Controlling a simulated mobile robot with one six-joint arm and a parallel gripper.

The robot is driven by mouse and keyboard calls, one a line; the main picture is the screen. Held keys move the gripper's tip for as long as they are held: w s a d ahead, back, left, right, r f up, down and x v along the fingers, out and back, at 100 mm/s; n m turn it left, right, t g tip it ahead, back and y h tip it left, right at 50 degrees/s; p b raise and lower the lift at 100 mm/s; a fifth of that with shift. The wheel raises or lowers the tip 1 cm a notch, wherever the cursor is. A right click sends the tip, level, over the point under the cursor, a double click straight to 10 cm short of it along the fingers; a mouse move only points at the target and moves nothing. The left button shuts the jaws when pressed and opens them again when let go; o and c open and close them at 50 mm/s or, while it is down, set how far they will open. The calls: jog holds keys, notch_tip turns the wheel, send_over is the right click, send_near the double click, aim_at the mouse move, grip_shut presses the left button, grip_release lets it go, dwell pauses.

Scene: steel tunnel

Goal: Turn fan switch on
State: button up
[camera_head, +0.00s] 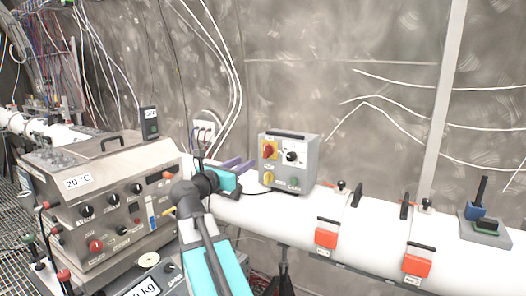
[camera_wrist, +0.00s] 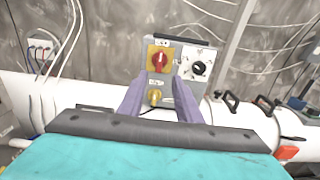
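A grey control box (camera_head: 289,165) stands on the white pipe and also shows in the wrist view (camera_wrist: 181,45). It has a red rotary switch on a yellow plate (camera_wrist: 158,58), a black knob on a white dial plate (camera_wrist: 199,68), and a yellow knob (camera_wrist: 155,97) below the red switch. A green knob (camera_head: 294,182) shows at its lower right in the head view. I cannot read which switch is the fan's. My gripper (camera_wrist: 158,82) has its two purple fingers apart with nothing held. In the head view my gripper (camera_head: 245,164) points at the box from the left, apparently short of it.
A metal instrument panel (camera_head: 110,195) with several knobs stands at the left. A small black labelled box (camera_head: 149,123) is behind it. Orange clamps (camera_head: 327,234) and black handles sit on the pipe at right. A wall socket (camera_head: 204,131) with cables is behind my gripper.

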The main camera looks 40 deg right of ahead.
aim_at(265, 151)
jog(key=shift+d, duration=0.1)
dwell(0.3)
jog(key=p+x, duration=0.3)
jog(key=x, duration=1)
jog(key=shift+w+d+r, duration=0.1)
jog(key=shift+d, duration=0.2)
jog(key=shift+c, duration=0.2)
grip_shut()
